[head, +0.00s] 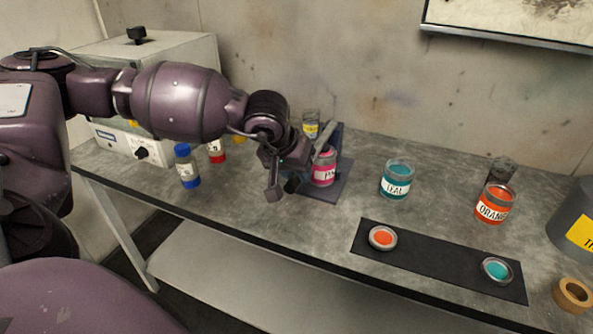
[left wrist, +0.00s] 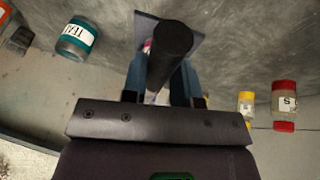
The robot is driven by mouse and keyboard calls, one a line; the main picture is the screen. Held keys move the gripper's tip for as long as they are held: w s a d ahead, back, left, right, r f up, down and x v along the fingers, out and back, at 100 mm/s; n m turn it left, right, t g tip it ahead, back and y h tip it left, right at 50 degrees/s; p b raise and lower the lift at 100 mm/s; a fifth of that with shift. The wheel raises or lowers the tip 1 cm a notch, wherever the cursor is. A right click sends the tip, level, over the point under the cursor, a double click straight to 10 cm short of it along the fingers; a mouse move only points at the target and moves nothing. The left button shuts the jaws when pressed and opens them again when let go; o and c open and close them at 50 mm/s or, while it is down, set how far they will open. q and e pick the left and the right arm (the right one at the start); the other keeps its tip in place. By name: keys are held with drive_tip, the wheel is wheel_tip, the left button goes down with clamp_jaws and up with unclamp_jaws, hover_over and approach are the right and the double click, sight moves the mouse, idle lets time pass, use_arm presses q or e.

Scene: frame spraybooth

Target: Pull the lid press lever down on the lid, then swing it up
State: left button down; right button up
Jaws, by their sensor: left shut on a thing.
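The lid press has a blue-grey base plate (head: 329,194) and an upright post (head: 337,134) at the middle of the bench. A pink jar (head: 323,170) stands on its plate, partly behind my gripper. Its top is largely covered, so I cannot tell how the lid sits. My left gripper (head: 283,180) is at the front left of the press. In the left wrist view its two blue fingers are shut on the press lever's dark round grip (left wrist: 173,48). The lever's exact angle is hard to read. My right gripper is not in view.
A teal jar (head: 397,181) and an orange jar (head: 494,205) stand to the right. A black mat (head: 437,257) in front bears an orange lid (head: 383,238) and a teal lid (head: 496,271). A blue-capped bottle (head: 187,167) stands left. A tape roll (head: 573,294) lies front right.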

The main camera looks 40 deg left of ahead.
use_arm(q)
drive_tip(key=r, duration=0.1)
drive_tip(key=r+p, duration=0.1)
drive_tip(key=shift+w+a+r+g, duration=0.1)
drive_tip(key=shift+w+r+g, duration=0.1)
drive_tip(key=shift+r+g, duration=0.2)
drive_tip(key=shift+r+p, duration=0.3)
drive_tip(key=shift+p, duration=0.05)
drive_tip(key=shift+g, duration=0.3)
drive_tip(key=c, duration=0.9)
unclamp_jaws()
drive_tip(key=shift+s+r, duration=0.1)
drive_tip(key=shift+r, duration=0.35)
drive_tip(key=v, duration=0.9)
drive_tip(key=shift+s+a+r, duration=0.15)
drive_tip(key=shift+a+r, duration=0.05)
drive_tip(key=shift+r, duration=0.15)
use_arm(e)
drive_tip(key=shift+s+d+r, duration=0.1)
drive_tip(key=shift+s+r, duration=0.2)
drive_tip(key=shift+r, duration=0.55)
